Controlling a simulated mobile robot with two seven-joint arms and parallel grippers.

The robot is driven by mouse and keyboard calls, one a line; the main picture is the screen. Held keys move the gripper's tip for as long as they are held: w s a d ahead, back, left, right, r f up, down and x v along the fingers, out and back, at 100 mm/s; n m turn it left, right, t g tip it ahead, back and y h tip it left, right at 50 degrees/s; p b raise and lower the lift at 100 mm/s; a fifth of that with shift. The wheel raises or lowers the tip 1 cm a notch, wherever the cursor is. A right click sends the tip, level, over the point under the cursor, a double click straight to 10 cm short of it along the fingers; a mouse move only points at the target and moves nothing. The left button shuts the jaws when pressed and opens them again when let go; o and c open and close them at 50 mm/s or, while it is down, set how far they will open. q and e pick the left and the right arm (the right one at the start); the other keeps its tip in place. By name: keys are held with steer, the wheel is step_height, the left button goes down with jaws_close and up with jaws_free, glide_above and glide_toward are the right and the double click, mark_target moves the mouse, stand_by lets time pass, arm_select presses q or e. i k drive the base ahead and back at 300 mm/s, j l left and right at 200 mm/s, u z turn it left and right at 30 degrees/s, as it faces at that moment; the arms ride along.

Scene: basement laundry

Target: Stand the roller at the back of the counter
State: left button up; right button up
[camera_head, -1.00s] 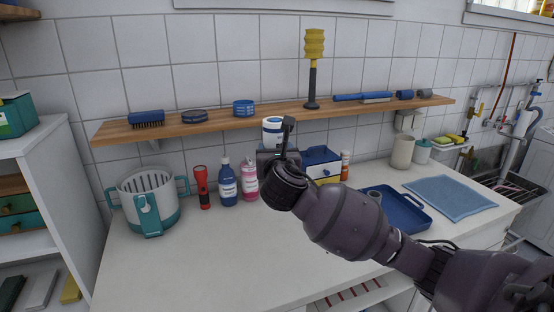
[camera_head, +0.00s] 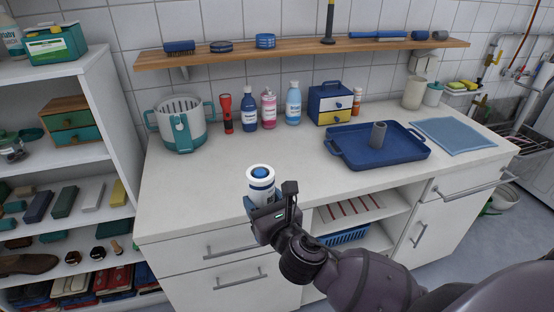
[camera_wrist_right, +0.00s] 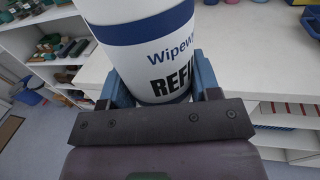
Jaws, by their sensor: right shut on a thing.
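My right gripper (camera_head: 268,210) is shut on a white cylinder (camera_head: 260,190) with blue bands and a blue centre on top. It holds it roughly upright near the counter's front edge. In the right wrist view the same cylinder (camera_wrist_right: 155,55) sits between the blue fingers; its print reads in part "Wipew" and "REFI". The white counter (camera_head: 225,165) has bottles and boxes along its back. I cannot tell for sure that the held cylinder is the roller; a black-stemmed tool (camera_head: 329,25) also stands on the wall shelf, its top cut off. My left gripper is not in view.
A teal-handled basket (camera_head: 180,128), red torch (camera_head: 227,112), several bottles and a blue-yellow box (camera_head: 330,103) line the back. A blue tray (camera_head: 355,155) with a grey tube (camera_head: 378,135) lies right of centre, beside a blue cloth (camera_head: 452,136). The counter's front left is clear.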

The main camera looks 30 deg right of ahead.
mark_target(372, 113)
steer(key=k+l, duration=0.1)
steer(key=l, duration=0.4)
steer(key=k+l, duration=0.1)
steer(key=l, duration=0.4)
steer(key=k+l, duration=0.1)
steer(key=l, duration=0.4)
steer(key=k+l, duration=0.1)
steer(key=l, duration=0.4)
steer(key=k+l, duration=0.1)
steer(key=l, duration=0.85)
steer(key=k+l, duration=0.15)
steer(key=l, duration=0.35)
steer(key=k+l+u, duration=0.1)
steer(key=l, duration=0.4)
steer(key=i+l, duration=0.1)
steer(key=i, duration=0.1)
